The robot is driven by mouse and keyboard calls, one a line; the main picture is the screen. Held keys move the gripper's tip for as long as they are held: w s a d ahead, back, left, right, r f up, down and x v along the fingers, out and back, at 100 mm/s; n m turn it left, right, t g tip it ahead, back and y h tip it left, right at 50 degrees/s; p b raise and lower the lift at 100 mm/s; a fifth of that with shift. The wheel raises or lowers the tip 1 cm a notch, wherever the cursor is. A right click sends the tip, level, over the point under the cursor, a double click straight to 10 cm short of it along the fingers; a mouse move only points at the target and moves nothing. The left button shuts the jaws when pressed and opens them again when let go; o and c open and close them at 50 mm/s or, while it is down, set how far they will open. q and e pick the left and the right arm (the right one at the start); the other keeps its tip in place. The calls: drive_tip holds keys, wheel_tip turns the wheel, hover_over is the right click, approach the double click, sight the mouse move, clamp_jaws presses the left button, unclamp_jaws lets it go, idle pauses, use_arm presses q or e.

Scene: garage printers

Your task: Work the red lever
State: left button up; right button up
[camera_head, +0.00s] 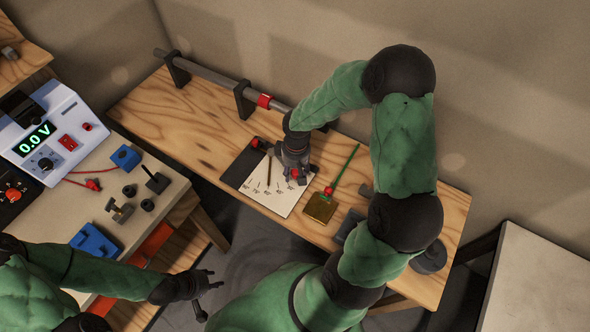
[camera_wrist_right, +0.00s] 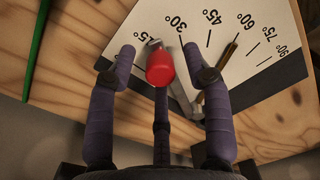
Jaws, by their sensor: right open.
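The red lever's knob (camera_wrist_right: 160,68) shows in the right wrist view between my spread fingers, near the 15° and 30° marks. Its grey arm runs down to the right, partly hidden by the fingers. I cannot tell whether any finger touches it. The white angle plate (camera_head: 262,192) lies on the wooden bench; a thin brass pointer (camera_wrist_right: 229,50) shows near the 60 mark. My right gripper (camera_head: 298,175) is open over the plate, with a bit of red showing at its fingers. My left gripper (camera_head: 208,284) has spread fingers and is empty, low in front of the benches.
A green-handled tool (camera_head: 345,170) and a small brass-coloured block (camera_head: 320,207) lie right of the plate. A rail (camera_head: 217,80) with a red collar (camera_head: 264,101) runs behind. A power supply (camera_head: 45,140) reading 0.0 V stands on the left bench. The bench's left part is clear.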

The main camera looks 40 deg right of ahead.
wheel_tip(320, 180, up, 12)
drive_tip(key=shift+d, duration=0.2)
idle(0.4)
use_arm(q)
drive_tip(key=shift+s, duration=0.15)
use_arm(e)
drive_tip(key=shift+s+f, duration=0.1)
